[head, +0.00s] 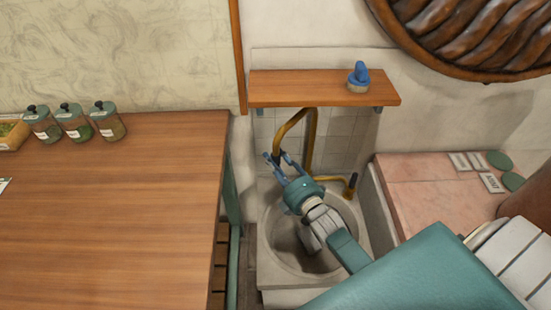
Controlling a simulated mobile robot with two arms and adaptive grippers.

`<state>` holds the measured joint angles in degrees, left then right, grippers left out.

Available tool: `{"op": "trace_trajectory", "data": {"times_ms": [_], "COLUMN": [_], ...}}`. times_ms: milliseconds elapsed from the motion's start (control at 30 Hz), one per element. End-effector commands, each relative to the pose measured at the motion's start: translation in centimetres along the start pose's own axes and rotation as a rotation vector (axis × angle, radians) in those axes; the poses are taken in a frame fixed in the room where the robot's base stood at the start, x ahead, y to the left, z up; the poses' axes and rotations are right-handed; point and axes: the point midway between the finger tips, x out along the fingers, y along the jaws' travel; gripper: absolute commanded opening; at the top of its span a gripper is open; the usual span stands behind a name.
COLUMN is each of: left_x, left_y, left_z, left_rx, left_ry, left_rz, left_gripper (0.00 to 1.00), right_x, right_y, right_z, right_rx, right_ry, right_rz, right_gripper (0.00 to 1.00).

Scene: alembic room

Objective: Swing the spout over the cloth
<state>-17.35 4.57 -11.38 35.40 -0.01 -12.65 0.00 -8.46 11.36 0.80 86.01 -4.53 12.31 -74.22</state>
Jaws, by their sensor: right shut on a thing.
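The brass spout (309,130) rises behind the stone basin (267,240) and arches over to the left, its end bending down. My right gripper (276,158) reaches across the basin from the lower right and is shut on the spout near its down-turned end. The fingers partly hide that end. A brass side arm with a dark handle (351,187) stands to the right of the spout. I cannot make out a cloth; my right arm covers much of the basin. My left gripper is not in view.
A wooden shelf (310,88) with a blue object (359,75) hangs just above the spout. A wooden table (110,220) with several jars stands at left. A pink ledge (430,195) with labels and green discs lies right of the basin.

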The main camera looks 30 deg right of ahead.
Motion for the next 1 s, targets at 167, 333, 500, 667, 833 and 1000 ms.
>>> {"op": "trace_trajectory", "data": {"times_ms": [167, 333, 500, 667, 833, 1000], "left_x": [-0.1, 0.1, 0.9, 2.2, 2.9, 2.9], "left_y": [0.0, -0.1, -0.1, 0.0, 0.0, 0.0], "left_z": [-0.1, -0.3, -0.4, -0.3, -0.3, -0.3], "left_rx": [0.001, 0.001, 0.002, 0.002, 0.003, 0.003], "left_ry": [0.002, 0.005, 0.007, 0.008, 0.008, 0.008], "left_rz": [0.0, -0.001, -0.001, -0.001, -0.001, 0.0], "left_gripper": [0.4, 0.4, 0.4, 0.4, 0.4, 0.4], "right_x": [-0.6, -2.3, -4.6, -6.7, -8.6, -9.8], "right_y": [0.7, 0.6, 0.4, 0.3, 0.4, 0.8], "right_z": [0.4, 1.3, 2.9, 4.8, 6.7, 8.6], "right_rx": [-0.006, -0.011, -0.014, -0.012, -0.002, -0.002], "right_ry": [0.038, 0.126, 0.257, 0.385, 0.48, 0.475], "right_rz": [0.014, 0.012, 0.009, 0.01, 0.012, 0.017], "right_gripper": [0.0, 0.0, 0.0, 0.0, 0.0, 0.0]}}
